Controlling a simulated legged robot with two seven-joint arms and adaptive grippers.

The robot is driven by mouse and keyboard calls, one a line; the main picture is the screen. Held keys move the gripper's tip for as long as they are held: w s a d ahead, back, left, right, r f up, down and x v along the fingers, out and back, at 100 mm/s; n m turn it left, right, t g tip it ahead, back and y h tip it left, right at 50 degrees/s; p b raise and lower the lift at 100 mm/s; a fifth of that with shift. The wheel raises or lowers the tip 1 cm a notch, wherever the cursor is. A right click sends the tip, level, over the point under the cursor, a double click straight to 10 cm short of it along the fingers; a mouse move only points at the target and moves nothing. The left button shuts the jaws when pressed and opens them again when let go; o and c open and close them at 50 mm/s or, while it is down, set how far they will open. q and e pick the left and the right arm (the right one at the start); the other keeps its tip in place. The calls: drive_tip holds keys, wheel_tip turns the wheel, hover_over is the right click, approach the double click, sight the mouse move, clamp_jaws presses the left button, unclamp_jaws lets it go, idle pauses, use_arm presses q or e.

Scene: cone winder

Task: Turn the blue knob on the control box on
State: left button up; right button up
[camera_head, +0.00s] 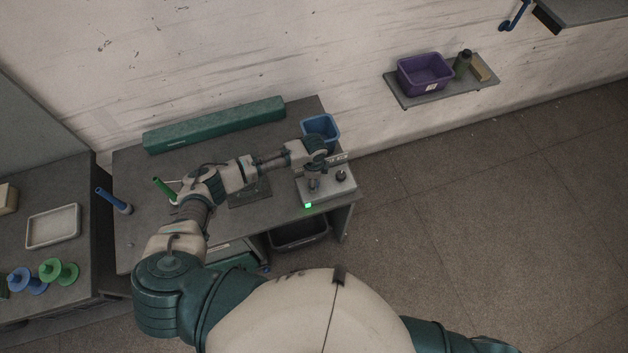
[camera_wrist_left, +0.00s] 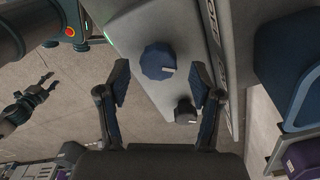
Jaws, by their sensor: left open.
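The control box (camera_head: 318,201) stands at the right end of the table, with a green light lit at its front corner. In the left wrist view, the blue knob (camera_wrist_left: 158,62) sits on the grey box face (camera_wrist_left: 190,50), with a pale pointer mark towards the right. My left gripper (camera_wrist_left: 160,84) is open, its fingers to either side of the knob's line and apart from it. In the head view, my left gripper (camera_head: 314,182) is over the box and hides the blue knob. My right gripper (camera_wrist_left: 40,92) shows small at the left wrist view's edge, fingers apart and empty.
A black knob (camera_wrist_left: 186,111) is beside the blue one; it also shows in the head view (camera_head: 341,176). A blue bin (camera_head: 320,128) stands behind the box. A long green case (camera_head: 214,125) lies along the table's back. The floor right of the table is clear.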

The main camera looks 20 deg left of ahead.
use_arm(q)
wheel_tip(320, 180, up, 10)
drive_tip(key=shift+r, duration=0.2)
idle(0.5)
